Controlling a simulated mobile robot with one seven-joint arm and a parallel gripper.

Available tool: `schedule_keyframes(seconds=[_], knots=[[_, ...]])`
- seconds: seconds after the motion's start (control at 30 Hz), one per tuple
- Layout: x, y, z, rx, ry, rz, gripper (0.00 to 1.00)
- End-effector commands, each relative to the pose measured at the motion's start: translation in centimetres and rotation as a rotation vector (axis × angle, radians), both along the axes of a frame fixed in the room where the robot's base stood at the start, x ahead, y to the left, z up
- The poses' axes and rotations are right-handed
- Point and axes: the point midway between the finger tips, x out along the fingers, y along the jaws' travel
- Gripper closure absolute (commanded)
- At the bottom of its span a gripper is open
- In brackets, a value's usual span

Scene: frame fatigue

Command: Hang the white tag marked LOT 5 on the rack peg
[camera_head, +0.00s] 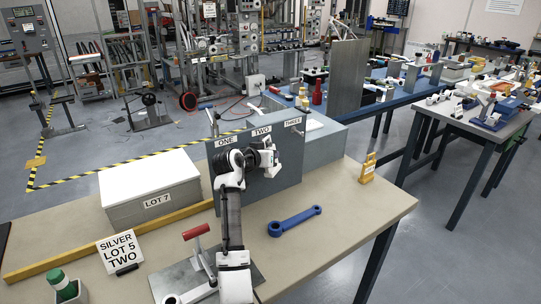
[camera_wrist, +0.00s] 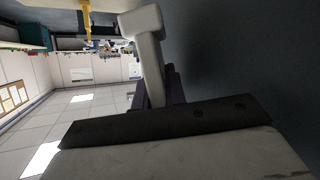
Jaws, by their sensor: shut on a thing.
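A grey upright rack panel (camera_head: 290,178) stands on the bench, with labels ONE, TWO and THREE along its top. A small dark peg (camera_head: 299,131) shows below THREE; my arm and gripper cover the area below ONE and TWO. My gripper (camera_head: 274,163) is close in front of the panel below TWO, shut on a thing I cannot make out. In the wrist view a pale T-shaped piece (camera_wrist: 147,45) juts out beside the dark panel face. I cannot pick out the white LOT 5 tag or read any marking on it.
A grey box (camera_head: 152,203) marked LOT 7, a blue wrench (camera_head: 294,221), a red-handled clamp (camera_head: 197,232), a green-topped item (camera_head: 60,281) and a yellow piece (camera_head: 368,168) are on the bench. The front right bench is clear.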

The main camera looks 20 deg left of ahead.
Motion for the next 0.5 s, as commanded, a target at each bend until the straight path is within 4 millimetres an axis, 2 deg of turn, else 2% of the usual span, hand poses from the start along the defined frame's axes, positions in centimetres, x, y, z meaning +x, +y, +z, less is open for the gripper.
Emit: schedule_keyframes(seconds=[0.43, 0.47, 0.5], knots=[[0.05, 0.05, -0.02, 0.0, -0.001, 0.0, 1.0], [0.05, 0.04, -0.02, 0.0, -0.001, 0.0, 0.86], [0.05, 0.04, -0.02, 0.0, -0.001, 0.0, 0.81]])
